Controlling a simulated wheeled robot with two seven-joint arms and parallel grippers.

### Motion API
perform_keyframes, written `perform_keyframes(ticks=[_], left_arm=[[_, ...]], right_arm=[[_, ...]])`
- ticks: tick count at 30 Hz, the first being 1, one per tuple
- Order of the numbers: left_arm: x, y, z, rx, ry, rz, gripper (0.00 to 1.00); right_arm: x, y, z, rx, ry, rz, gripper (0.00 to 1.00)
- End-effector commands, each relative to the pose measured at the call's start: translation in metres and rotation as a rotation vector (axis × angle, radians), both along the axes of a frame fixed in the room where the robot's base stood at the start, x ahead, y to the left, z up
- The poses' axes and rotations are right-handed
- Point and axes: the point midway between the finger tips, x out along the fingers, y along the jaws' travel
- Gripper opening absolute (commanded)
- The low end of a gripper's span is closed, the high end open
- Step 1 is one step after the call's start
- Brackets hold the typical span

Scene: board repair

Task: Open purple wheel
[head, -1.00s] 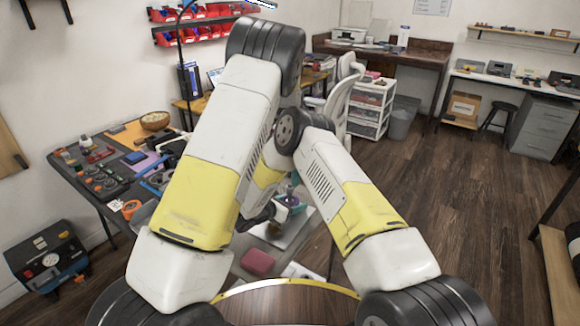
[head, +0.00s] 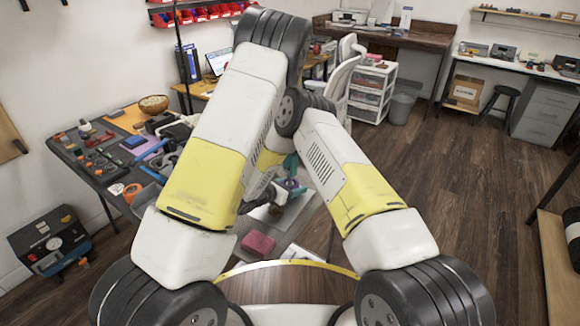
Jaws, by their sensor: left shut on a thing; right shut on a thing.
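The purple wheel (head: 291,183) is small and partly hidden in the head view, in the gap between my two arms. A teal part (head: 291,164) stands just behind it.
A pink-red block (head: 258,244) lies on the bench in front of the wheel. A dark table (head: 90,180) with tools and a bowl (head: 153,104) is at the left. A white drawer unit (head: 370,95) stands behind.

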Motion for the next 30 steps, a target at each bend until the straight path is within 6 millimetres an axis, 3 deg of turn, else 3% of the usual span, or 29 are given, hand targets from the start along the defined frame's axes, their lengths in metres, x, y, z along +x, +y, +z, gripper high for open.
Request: perform_keyframes(ticks=[5,18,21,30], left_arm=[[0.0002,0.0000,0.0004,0.001,-0.001,0.146,0.00],[0.0004,-0.0004,0.0011,0.001,-0.001,1.042,0.00],[0.0004,-0.0004,0.0012,0.001,-0.001,1.133,0.00],[0.0005,-0.0005,0.0013,0.000,-0.002,1.126,0.00]], right_arm=[[0.0003,0.0000,0.0006,0.000,-0.001,0.000,0.00],[0.0002,0.0001,0.0005,0.000,-0.001,0.000,0.00],[0.0002,0.0001,0.0005,0.000,-0.001,0.000,0.00],[0.0002,0.0001,0.0004,0.000,-0.001,0.000,0.00]])
